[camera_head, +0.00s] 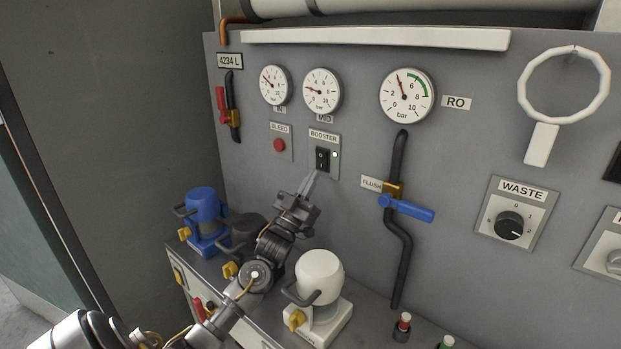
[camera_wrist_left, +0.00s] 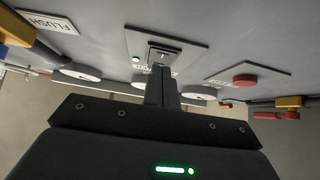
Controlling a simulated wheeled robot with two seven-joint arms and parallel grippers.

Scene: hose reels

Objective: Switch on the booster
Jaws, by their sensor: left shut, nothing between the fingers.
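The booster switch (camera_head: 322,160) is a black rocker on a small grey plate under a "BOOSTER" label (camera_head: 323,136). My right gripper is not in view.
A red bleed button (camera_head: 279,145) is left of the switch. The flush valve with its blue handle (camera_head: 408,208) is to the right. Blue (camera_head: 203,215) and white (camera_head: 320,278) canisters stand on the ledge below. Gauges (camera_head: 322,91) are above, and a waste knob (camera_head: 510,225) is farther right.

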